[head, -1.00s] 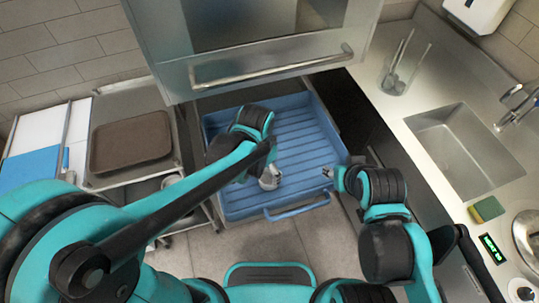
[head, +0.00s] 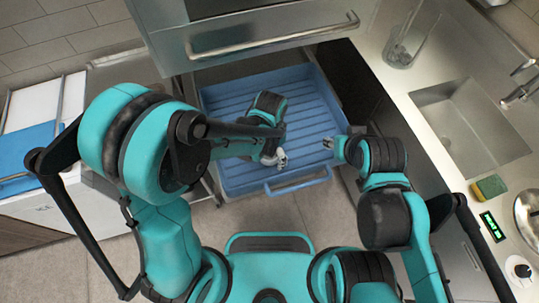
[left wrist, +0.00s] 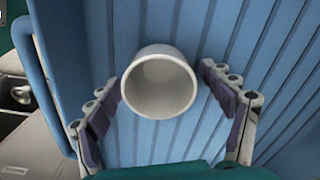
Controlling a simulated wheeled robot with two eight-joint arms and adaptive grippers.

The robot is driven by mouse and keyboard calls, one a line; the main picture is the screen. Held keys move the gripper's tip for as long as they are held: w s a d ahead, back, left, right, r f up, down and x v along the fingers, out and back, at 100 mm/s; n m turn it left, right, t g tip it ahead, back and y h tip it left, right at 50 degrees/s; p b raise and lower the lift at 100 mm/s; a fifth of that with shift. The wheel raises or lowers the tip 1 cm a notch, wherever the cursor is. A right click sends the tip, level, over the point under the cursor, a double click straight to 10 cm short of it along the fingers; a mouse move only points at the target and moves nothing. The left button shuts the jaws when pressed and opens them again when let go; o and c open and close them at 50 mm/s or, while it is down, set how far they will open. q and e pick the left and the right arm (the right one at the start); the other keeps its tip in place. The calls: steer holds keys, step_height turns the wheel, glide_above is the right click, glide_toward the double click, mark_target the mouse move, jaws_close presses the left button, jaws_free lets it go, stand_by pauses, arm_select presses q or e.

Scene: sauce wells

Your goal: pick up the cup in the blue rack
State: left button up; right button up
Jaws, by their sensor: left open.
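The blue rack (head: 305,100) is a ribbed drawer tray pulled out in the middle of the head view. Its ribbed floor (left wrist: 255,60) fills most of the left wrist view. A white, round, empty-looking cup (left wrist: 160,85) is in the rack, its open mouth facing the left wrist camera. My left gripper (left wrist: 161,88) is open, with one finger on each side of the cup and small gaps showing. In the head view my left gripper (head: 279,160) is low over the front of the rack, and the cup cannot be clearly made out. My right gripper (head: 328,144) is at the rack's right edge; its jaw state is unclear.
A steel front with a bar handle (head: 275,42) overhangs the back of the rack. The rack's front has a blue handle (head: 297,185). A counter with a sink (head: 460,125), sponge (head: 489,188) and clear container (head: 405,45) is at right. The rack's back is clear.

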arm_select(q)
steer(key=c, duration=1.3)
steer(key=shift+r, duration=0.15)
